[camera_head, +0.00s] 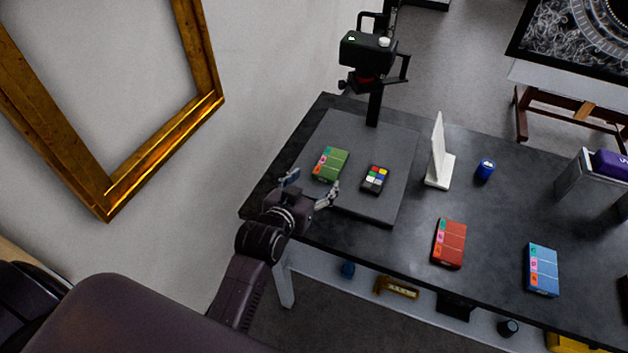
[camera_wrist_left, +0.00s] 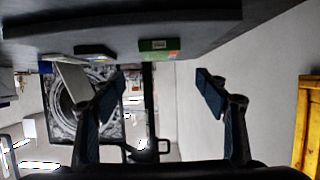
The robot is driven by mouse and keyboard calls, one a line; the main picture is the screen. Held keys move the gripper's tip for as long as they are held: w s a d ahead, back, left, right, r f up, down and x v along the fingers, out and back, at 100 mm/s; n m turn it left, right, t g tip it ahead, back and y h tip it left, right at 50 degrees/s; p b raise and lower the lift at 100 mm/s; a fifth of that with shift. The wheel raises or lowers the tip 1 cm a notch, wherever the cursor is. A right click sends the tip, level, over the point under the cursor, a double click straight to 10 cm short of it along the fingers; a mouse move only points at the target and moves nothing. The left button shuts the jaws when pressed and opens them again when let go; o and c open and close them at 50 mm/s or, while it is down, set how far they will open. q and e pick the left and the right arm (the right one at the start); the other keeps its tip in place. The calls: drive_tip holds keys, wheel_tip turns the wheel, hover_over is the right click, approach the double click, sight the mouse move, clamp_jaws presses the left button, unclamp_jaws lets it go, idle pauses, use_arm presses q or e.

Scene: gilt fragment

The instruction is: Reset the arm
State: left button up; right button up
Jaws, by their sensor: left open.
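My left arm comes in from the lower left of the head view. Its gripper (camera_head: 312,185) is open, with nothing between its fingers, at the left front edge of the dark table. A green box (camera_head: 331,163) lies on the grey board just beyond the fingertips; I cannot tell whether they are apart in height. In the left wrist view, which looks upside down, the two fingers of the left gripper (camera_wrist_left: 162,92) are spread wide. The green box (camera_wrist_left: 159,46) shows there near the table's edge, beyond the fingers. My right gripper is not in either view.
The grey board (camera_head: 352,130) also bears a colour checker (camera_head: 375,179), under a camera on a stand (camera_head: 368,52). A white upright plate (camera_head: 439,160), blue jar (camera_head: 485,169), red box (camera_head: 449,243) and blue box (camera_head: 542,269) stand right. A gilt frame (camera_head: 150,155) is left.

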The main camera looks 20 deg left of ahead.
use_arm(q)
drive_tip(key=s+f+m+g, duration=0.1)
drive_tip(key=s+f+g, duration=0.2)
drive_tip(key=s, duration=0.7)
drive_tip(key=s+f+g, duration=0.2)
drive_tip(key=s+g, duration=0.2)
drive_tip(key=s, duration=0.5)
drive_tip(key=s+f+m+g, duration=0.1)
drive_tip(key=s+f+g, duration=0.2)
drive_tip(key=s, duration=0.7)
wheel_tip(320, 180, down, 26)
drive_tip(key=s+g+b, duration=0.1)
drive_tip(key=b, duration=0.1)
drive_tip(key=s+a+f+g+b, duration=0.1)
drive_tip(key=s+a+f, duration=0.2)
drive_tip(key=s+f, duration=1.5)
drive_tip(key=shift+a+f+g, duration=0.15)
drive_tip(key=shift+f+g, duration=0.15)
drive_tip(key=shift+f, duration=0.15)
